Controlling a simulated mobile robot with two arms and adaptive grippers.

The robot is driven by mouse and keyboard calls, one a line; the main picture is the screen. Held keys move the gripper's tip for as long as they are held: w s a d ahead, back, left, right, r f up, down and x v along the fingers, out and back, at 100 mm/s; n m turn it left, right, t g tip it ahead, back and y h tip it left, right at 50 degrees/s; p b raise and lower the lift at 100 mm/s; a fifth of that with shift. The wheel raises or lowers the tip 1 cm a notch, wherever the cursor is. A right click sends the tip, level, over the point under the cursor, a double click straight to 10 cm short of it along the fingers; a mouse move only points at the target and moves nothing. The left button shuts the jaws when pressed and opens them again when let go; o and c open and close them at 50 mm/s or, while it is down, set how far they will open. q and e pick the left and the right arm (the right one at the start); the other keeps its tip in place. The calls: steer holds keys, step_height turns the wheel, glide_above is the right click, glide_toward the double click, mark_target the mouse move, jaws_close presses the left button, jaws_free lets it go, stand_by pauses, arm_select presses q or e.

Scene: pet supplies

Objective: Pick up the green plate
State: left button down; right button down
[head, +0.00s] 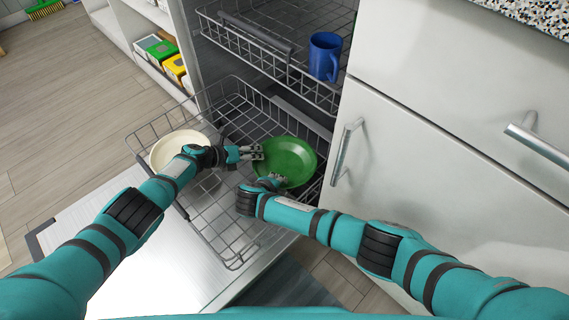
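The green plate (290,158) lies in the pulled-out lower rack of a dishwasher, right of the rack's middle. My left gripper (260,152) is at the plate's left rim, its two fingertips a little apart; it looks open. I cannot tell whether it touches the rim. My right gripper (278,180) is at the plate's lower-left edge. Its fingers are small and partly hidden by its own wrist, so its opening is unclear.
A cream bowl or plate (166,150) sits in the lower rack (222,232) at left, partly behind my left wrist. A blue mug (324,56) stands in the upper rack above. White cabinet fronts with handles (346,150) rise close on the right. Boxes (160,50) stand on a shelf at upper left.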

stand_by(0.4)
